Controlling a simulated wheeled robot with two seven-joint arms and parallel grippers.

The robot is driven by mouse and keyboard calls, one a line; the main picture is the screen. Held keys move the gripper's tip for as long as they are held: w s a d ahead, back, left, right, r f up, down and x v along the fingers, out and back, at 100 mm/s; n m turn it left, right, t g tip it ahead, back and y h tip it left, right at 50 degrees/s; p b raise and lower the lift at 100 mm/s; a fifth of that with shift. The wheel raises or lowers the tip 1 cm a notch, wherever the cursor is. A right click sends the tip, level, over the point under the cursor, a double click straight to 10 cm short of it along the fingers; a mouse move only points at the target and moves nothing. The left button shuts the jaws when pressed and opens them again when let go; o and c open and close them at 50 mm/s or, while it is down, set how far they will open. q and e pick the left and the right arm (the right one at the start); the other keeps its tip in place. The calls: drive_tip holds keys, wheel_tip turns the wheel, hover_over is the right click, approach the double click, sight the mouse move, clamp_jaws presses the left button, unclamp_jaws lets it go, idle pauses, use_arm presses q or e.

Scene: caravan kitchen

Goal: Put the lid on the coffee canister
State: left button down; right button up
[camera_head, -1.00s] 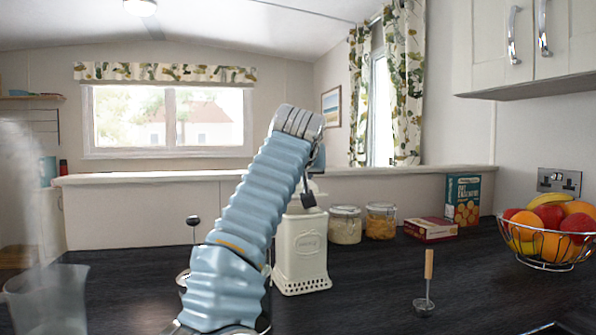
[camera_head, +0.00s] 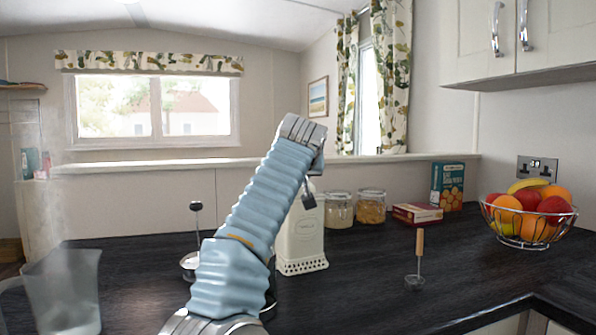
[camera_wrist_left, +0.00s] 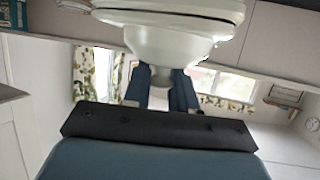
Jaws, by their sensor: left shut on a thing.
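The cream coffee canister (camera_head: 302,245) stands upright on the dark worktop, its upper left part hidden behind my left arm. Its base has a perforated band. My left gripper (camera_wrist_left: 160,85) is shut on the knob of the pale lid (camera_wrist_left: 185,38), which fills the upper middle of the left wrist view, its rim cut by the top edge. That view is upside down. In the head view, one dark finger (camera_head: 309,200) shows beside the canister's top, and the lid is mostly hidden by my arm. I cannot tell whether lid and canister touch. My right gripper is out of view.
Two glass jars (camera_head: 370,207), a red box (camera_head: 417,213) and a teal box (camera_head: 447,188) stand behind right. A wooden-handled tool (camera_head: 419,255) stands in front, a wire fruit bowl (camera_head: 530,230) at right, a clear jug (camera_head: 65,290) at left. The right foreground worktop is clear.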

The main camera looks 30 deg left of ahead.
use_arm(q)
drive_tip(key=c, duration=0.8)
unclamp_jaws()
drive_tip(key=b+v, duration=0.2)
drive_tip(key=v, duration=1.1)
drive_tip(key=shift+s+d+r, duration=0.15)
drive_tip(key=shift+s+r, duration=0.05)
drive_tip(key=shift+s, duration=0.1)
